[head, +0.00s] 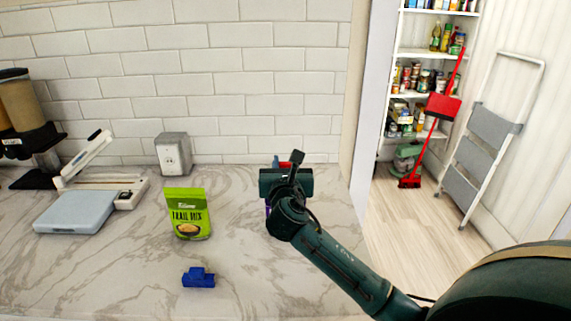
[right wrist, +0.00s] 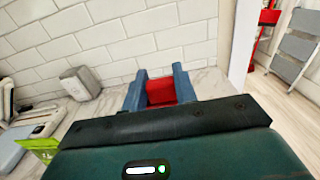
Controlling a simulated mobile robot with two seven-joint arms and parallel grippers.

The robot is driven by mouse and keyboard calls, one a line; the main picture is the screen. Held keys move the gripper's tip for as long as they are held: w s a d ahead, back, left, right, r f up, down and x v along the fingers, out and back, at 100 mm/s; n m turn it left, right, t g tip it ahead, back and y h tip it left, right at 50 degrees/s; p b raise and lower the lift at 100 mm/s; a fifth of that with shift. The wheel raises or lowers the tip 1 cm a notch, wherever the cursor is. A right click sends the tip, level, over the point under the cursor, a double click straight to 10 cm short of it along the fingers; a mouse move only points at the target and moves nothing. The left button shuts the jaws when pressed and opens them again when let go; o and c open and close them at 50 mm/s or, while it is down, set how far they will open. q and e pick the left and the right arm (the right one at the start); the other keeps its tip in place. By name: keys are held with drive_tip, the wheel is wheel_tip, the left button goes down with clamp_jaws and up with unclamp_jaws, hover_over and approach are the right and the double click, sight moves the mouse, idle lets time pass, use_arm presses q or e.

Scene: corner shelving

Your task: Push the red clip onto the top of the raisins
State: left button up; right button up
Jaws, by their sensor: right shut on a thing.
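My right gripper (right wrist: 160,90) is shut on the red clip (right wrist: 161,92), which sits between its two blue fingers in the right wrist view. In the head view my right gripper (head: 281,163) is over the right part of the counter, and only a small red bit of the clip shows. A sliver of purple (head: 267,210) shows beside my wrist in the head view. It may be the raisins bag, mostly hidden behind my gripper. I cannot tell whether the clip touches it. My left gripper is not in view.
A green trail mix bag (head: 188,214) stands upright on the marble counter (head: 110,265). A blue clip (head: 199,278) lies in front of it. The counter's front middle is clear.

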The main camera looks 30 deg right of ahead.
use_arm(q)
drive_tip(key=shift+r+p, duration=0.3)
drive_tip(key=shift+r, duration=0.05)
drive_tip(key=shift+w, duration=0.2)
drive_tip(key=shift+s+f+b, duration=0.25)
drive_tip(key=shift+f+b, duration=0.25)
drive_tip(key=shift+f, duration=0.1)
use_arm(e)
drive_tip(key=shift+f, duration=1.6)
drive_tip(key=o, duration=0.7)
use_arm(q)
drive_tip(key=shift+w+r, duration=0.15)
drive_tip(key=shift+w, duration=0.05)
use_arm(e)
drive_tip(key=o, duration=0.3)
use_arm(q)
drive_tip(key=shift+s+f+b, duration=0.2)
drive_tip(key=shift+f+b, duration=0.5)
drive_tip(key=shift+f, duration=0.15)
use_arm(e)
drive_tip(key=v, duration=1.3)
drive_tip(key=shift+s, duration=0.1)
